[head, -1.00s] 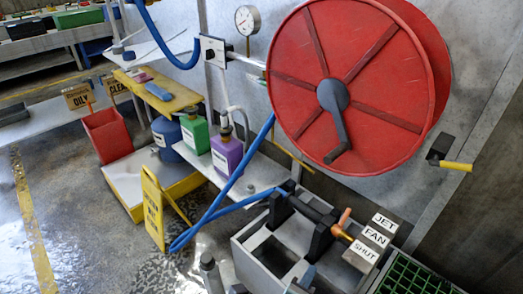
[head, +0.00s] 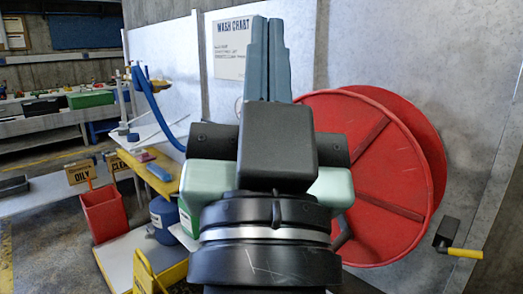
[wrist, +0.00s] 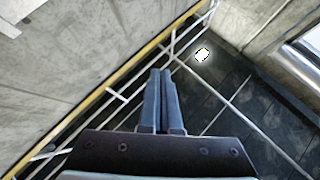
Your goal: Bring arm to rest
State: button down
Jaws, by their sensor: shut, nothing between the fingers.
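My gripper (head: 265,60) stands in the middle of the head view with its two fingers pointing up, side by side and touching. It is shut and empty. In the wrist view my gripper (wrist: 161,85) shows the same closed fingers, pointing toward a ceiling with thin rails. My arm and gripper hide part of the red hose reel (head: 385,150) and most of what stands below it.
The reel's crank with a yellow handle (head: 465,253) sticks out at right. A wall sign (head: 232,50) hangs behind my fingers. At left are a red bin (head: 103,213), a yellow shelf (head: 155,177), a blue container (head: 163,218) and a blue hose (head: 155,115).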

notch_tip(320, 180, up, 21)
jog(key=s+n+t+p, duration=0.1)
jog(key=s+p, duration=0.1)
jog(key=p, duration=1.6)
jog(key=shift+a+f+n, duration=0.15)
jog(key=shift+a+n, duration=0.1)
jog(key=shift+n, duration=0.15)
jog(key=shift+a, duration=0.1)
